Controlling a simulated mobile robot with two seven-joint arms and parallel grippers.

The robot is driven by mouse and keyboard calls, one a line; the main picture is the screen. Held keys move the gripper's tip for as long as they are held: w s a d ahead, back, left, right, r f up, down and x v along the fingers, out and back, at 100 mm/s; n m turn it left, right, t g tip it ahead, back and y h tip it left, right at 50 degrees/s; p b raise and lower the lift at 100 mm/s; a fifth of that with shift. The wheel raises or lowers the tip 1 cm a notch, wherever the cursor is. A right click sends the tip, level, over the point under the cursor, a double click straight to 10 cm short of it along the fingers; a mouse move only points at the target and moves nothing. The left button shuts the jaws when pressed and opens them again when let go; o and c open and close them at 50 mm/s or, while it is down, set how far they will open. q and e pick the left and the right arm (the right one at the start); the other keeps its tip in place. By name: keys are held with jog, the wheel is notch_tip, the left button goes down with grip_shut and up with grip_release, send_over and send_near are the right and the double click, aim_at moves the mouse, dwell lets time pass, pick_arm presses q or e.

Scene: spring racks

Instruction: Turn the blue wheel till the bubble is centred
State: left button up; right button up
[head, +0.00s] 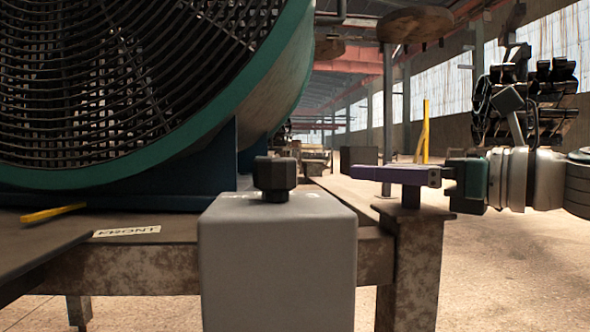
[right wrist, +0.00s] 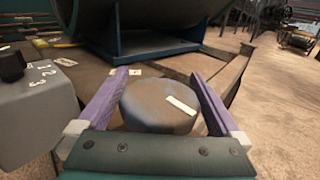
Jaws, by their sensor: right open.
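My right gripper (head: 352,172) reaches in from the right in the head view, its purple fingers level and pointing left above a rusty post. In the right wrist view its two fingers (right wrist: 159,76) are apart, with a round, grey-brown drum-like piece (right wrist: 150,108) bearing a white mark between them in the picture. I cannot tell whether they touch it. It looks grey rather than blue, so I cannot tell whether it is the wheel. A dark block-like shape (head: 364,157) behind the fingers in the head view may be the same piece. No bubble can be made out. My left gripper is not in view.
A grey box (head: 278,255) with a black knob (head: 273,178) stands in front; it shows at left in the wrist view (right wrist: 35,112). A large teal-rimmed fan (head: 285,75) sits on the rusty frame (head: 130,268). A yellow bar (head: 52,213) lies at left. Floor at right is open.

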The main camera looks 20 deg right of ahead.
jog(key=shift+c, duration=0.4)
jog(key=c, duration=1)
jog(key=shift+r+p, duration=0.1)
jog(key=shift+p, duration=0.4)
jog(key=m+h+p, duration=0.2)
jog(key=h+p, duration=0.1)
jog(key=d+m+t+h+p, duration=0.1)
jog(key=m+h+p, duration=0.1)
jog(key=h+p, duration=0.2)
jog(key=m+h+p, duration=0.3)
jog(key=h+p, duration=0.1)
jog(key=shift+w+d+r+t, duration=0.15)
jog(key=shift+d+t, duration=0.15)
jog(key=shift+d+m+h+p, duration=0.25)
jog(key=shift+m+h+p, duration=0.75)
jog(key=shift+h, duration=0.2)
jog(key=g+h, duration=0.1)
jog(key=m+h, duration=0.1)
jog(key=shift+d+m+g+h+p, duration=0.2)
jog(key=shift+m+g+h+p, duration=0.1)
jog(key=shift+g, duration=0.1)
jog(key=shift+s+d+f+m+g+h, duration=0.2)
jog(key=shift+m+g+h, duration=0.5)
jog(key=shift+h, duration=0.25)
jog(key=shift+s+d+f+m+g+h, duration=0.1)
jog(key=shift+s+d+m+g+h, duration=0.1)
jog(key=shift+m+g+h, duration=0.55)
jog(key=shift+h, duration=0.3)
jog(key=shift+d+m, duration=0.1)
jog(key=shift+m, duration=0.15)
